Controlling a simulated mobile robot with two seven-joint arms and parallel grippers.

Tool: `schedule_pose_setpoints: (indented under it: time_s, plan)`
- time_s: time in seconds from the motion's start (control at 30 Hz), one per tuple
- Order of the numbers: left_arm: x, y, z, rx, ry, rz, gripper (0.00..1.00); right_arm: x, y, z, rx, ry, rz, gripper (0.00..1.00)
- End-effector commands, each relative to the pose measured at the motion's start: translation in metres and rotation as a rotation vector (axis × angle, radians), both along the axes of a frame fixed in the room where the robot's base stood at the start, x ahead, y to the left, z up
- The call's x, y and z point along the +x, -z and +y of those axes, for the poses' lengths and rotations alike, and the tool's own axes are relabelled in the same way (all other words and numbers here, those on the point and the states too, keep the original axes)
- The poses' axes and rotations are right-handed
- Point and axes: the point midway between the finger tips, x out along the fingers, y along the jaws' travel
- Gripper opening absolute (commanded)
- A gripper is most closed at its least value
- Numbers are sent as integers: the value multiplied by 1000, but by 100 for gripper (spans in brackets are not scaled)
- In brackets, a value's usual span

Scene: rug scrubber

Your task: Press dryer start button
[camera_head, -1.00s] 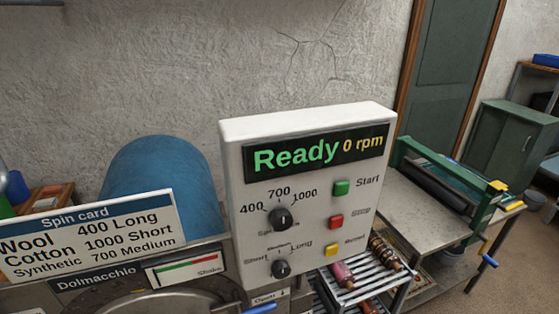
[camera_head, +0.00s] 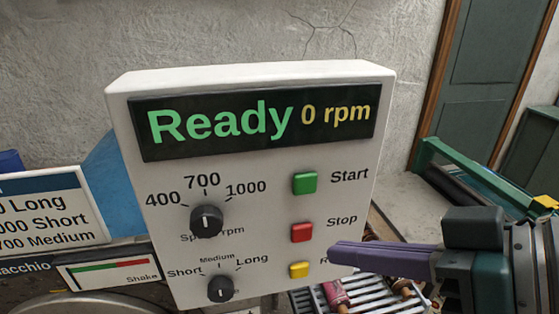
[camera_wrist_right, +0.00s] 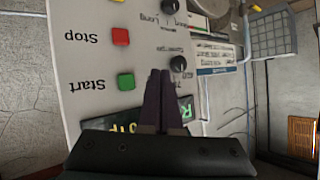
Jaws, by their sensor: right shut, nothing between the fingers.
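The dryer's white control panel (camera_head: 250,240) fills the middle of the head view; its display (camera_head: 260,120) reads "Ready 0 rpm". The green Start button (camera_head: 304,183) is above the red Stop button (camera_head: 302,232) and a yellow button (camera_head: 299,270). My right gripper (camera_head: 332,252) is shut and empty, its purple fingers pointing left over the panel's lower right and hiding part of the yellow button's label. In the right wrist view, the panel appears upside down, with the Start button (camera_wrist_right: 126,82) left of the gripper (camera_wrist_right: 160,75). My left gripper is out of view.
Two black knobs, the upper (camera_head: 207,221) and lower (camera_head: 220,289), sit left of the buttons. A spin card (camera_head: 50,210) stands at the left. A metal rack with rolls (camera_head: 337,294) is below the panel. A green-framed machine (camera_head: 475,180) is at the right.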

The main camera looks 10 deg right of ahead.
Motion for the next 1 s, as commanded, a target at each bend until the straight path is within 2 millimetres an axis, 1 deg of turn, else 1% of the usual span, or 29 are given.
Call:
schedule_pose_setpoints:
  time_s: [0.27, 0.37, 0.53, 0.8, 1.0]
  plan:
    - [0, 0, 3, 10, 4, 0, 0, 0, 0, 0, 0, 0, 0, 0]
    - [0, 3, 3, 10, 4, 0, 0, 4, 1, 0, -1, 0, -1, 0]
    - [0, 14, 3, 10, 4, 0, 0, 21, 3, 0, -2, 2, -4, 0]
    - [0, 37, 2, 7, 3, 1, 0, 60, 3, 2, -3, 1, -5, 0]
    - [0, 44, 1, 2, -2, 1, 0, 80, 1, 3, -3, 0, -3, 0]
